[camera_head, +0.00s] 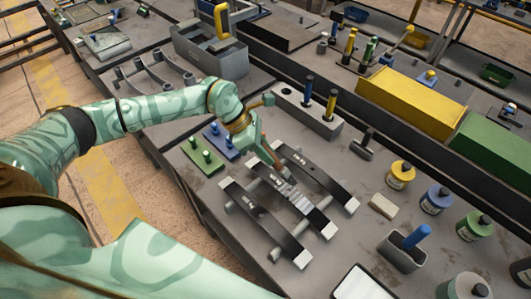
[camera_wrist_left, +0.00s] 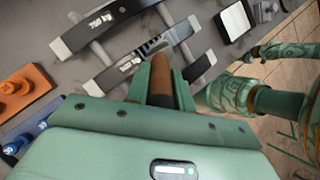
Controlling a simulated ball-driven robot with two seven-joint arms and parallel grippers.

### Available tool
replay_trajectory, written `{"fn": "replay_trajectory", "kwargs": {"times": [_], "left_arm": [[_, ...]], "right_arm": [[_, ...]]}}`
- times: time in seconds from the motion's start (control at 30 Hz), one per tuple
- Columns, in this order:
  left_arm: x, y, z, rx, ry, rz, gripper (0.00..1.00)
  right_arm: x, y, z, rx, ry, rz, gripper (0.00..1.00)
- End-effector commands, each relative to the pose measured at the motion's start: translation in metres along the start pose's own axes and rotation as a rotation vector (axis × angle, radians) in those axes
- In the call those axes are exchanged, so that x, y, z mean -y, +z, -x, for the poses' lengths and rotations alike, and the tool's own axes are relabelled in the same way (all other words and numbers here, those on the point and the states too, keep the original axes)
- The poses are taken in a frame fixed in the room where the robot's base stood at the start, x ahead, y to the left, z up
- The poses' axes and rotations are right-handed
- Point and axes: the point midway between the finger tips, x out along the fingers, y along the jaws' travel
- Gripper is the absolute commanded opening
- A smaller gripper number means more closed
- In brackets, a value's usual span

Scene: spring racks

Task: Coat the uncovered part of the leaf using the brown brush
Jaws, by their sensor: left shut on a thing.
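Three dark leaves with pale ends lie side by side on a rack. The middle leaf (camera_head: 312,212) has a bare, streaky grey patch (camera_head: 289,194) near its middle; the patch also shows in the left wrist view (camera_wrist_left: 153,46). My left gripper (camera_head: 260,143) is shut on the brown brush (camera_head: 275,162), whose handle sticks up behind the fingers. The brush points down toward the leaves, with its tip close to the upper end of the patch. In the left wrist view the brush (camera_wrist_left: 163,72) sits between the fingers. I cannot tell whether its tip touches.
A grey block with blue and yellow handles (camera_head: 318,120) stands behind the leaves. Green and blue plates with pegs (camera_head: 204,157) lie left of them. Several paint pots (camera_head: 401,174), a pale block (camera_head: 384,206) and a grey holder (camera_head: 402,252) stand at right.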

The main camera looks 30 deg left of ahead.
Motion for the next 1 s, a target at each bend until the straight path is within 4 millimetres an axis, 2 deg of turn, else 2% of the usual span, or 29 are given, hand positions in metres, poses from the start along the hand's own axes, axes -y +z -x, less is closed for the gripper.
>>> {"fn": "replay_trajectory", "kwargs": {"times": [0.03,0.1,0.43,0.77,1.0], "left_arm": [[0.002,0.006,0.008,0.001,0.001,-0.001,0.0],[0.003,0.008,0.012,0.0,0.0,-0.001,0.0],[0.003,0.009,0.012,0.0,-0.001,-0.001,0.0],[0.008,0.025,0.036,0.001,0.0,-0.002,0.0],[0.008,0.025,0.036,0.0,-0.001,-0.001,0.0]], "right_arm": [[0.0,-0.001,0.008,-0.001,0.0,0.0,0.51],[-0.001,-0.002,0.011,-0.002,0.001,0.0,0.51],[-0.001,-0.002,0.011,-0.002,0.0,0.0,0.51],[-0.002,-0.005,0.032,-0.005,0.001,0.0,0.51],[-0.002,-0.005,0.031,-0.005,0.001,0.0,0.51]]}}
